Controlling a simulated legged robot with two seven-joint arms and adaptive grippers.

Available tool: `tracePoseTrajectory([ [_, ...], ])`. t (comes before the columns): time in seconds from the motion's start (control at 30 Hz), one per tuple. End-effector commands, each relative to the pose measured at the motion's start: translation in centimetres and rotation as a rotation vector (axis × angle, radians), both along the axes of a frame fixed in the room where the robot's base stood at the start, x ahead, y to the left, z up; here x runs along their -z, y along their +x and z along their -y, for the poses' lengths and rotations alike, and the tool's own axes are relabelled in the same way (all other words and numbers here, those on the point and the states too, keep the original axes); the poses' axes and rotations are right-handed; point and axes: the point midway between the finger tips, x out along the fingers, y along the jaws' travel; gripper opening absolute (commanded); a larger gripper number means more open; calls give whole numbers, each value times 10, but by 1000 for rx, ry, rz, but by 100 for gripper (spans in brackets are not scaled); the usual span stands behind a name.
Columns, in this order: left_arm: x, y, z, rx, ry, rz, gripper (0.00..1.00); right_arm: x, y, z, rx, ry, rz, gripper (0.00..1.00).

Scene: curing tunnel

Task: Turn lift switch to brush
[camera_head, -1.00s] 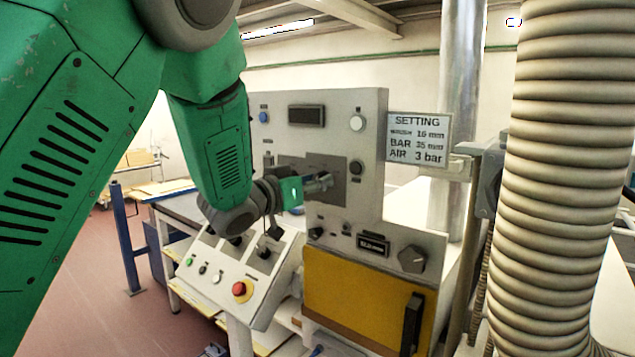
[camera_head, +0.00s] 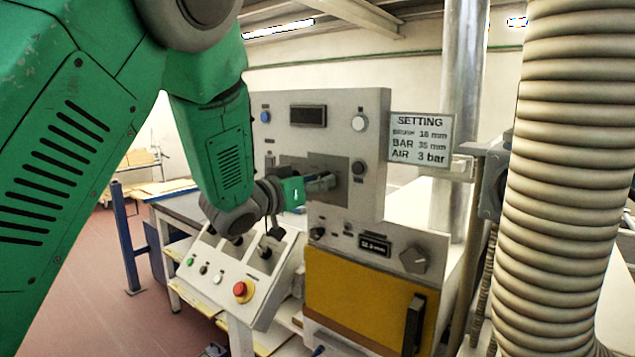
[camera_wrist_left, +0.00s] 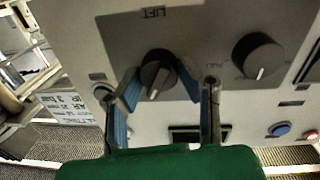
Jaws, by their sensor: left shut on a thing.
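The lift switch, a dark round knob (camera_wrist_left: 158,74) with a white pointer line, sits below an upside-down LIFT label in the left wrist view. Its line points toward the bottom of that picture, away from the label. My left gripper (camera_wrist_left: 158,82) has its blue-padded fingers on both sides of the knob and is shut on it. In the head view, my left gripper (camera_head: 327,183) reaches the grey plate on the upright control panel (camera_head: 376,120) and hides the switch. A small brush label near the knob is too unclear to read. My right gripper is not in view.
A second dark knob (camera_wrist_left: 258,56) is beside the switch. A setting sign (camera_head: 421,139) lists brush, bar and air values. A small display (camera_head: 374,246) and grey knob (camera_head: 413,260) are below. A sloped console (camera_head: 225,275) with a red button stands under my arm.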

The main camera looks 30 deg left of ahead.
Motion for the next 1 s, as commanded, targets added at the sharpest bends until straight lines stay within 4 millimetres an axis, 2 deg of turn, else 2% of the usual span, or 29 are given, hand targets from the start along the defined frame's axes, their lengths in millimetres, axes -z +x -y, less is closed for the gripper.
tracePoseTrajectory([
  [0.13, 4, 0, 1, 1, 0, -10, 3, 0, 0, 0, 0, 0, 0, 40],
  [0.17, 4, 0, 1, 1, 0, -10, 42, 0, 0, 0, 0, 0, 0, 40],
  [0.2, 4, 0, 1, 1, 0, -9, 52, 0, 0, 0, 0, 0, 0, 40],
  [0.5, 0, -4, 0, 0, 0, -1, 52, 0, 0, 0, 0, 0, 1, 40],
  [0.63, -1, -13, -2, -2, -2, 0, 52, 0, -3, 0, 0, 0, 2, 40],
  [0.77, 0, -35, -5, -2, -3, -3, 52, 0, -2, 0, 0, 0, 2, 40],
  [1.0, 3, -85, -12, -3, -3, -5, 52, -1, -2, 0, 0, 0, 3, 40],
])
